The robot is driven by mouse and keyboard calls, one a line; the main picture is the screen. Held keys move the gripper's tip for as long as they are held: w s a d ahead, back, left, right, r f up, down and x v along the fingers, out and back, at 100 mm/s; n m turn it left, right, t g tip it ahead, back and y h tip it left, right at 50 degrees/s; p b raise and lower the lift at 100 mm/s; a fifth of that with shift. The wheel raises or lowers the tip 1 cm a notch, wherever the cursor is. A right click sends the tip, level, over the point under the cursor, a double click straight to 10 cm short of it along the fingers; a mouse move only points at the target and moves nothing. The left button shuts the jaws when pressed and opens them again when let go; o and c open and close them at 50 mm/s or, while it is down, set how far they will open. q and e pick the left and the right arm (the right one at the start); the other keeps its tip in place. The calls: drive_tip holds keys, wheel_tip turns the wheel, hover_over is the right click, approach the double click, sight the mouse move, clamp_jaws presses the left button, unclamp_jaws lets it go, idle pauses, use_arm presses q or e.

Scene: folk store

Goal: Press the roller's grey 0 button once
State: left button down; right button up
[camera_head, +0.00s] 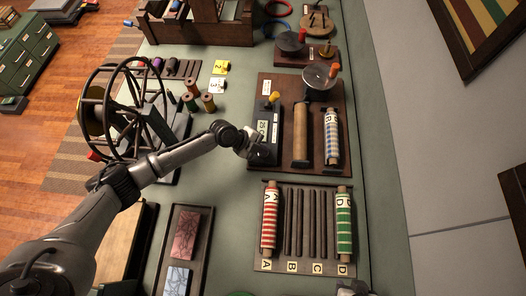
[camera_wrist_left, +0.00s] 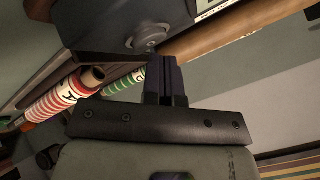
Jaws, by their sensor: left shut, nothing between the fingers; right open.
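The roller stands on a dark brown board (camera_head: 335,92), with a bare wooden roll (camera_head: 300,135) and a blue-striped roll (camera_head: 332,140). Its black control box (camera_head: 263,112) carries a small display (camera_head: 262,127) and a yellow-topped lever (camera_head: 273,98). My left gripper (camera_head: 262,153) is shut and empty over the box's near end and hides that part in the head view. In the left wrist view, a round grey button (camera_wrist_left: 149,37) shows on the dark box face. The shut fingertips (camera_wrist_left: 160,62) are close to it; contact cannot be told. My right gripper's fingers do not show.
A rack (camera_head: 305,265) with slots A to D holds a red-striped roll (camera_head: 269,218) and a green-striped roll (camera_head: 343,225) close by. A spoked wheel (camera_head: 125,110) stands left of my forearm. Thread spools (camera_head: 191,103) stand beyond it. A tray (camera_head: 166,252) with patterned blocks lies at the front.

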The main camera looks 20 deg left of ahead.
use_arm(q)
drive_tip(key=shift+f+b, duration=0.3)
drive_tip(key=shift+b, duration=0.1)
idle(0.6)
drive_tip(key=shift+f+b, duration=0.25)
drive_tip(key=shift+b, duration=0.05)
idle(0.4)
drive_tip(key=shift+r, duration=0.2)
drive_tip(key=shift+r+p, duration=0.45)
drive_tip(key=shift+r, duration=0.3)
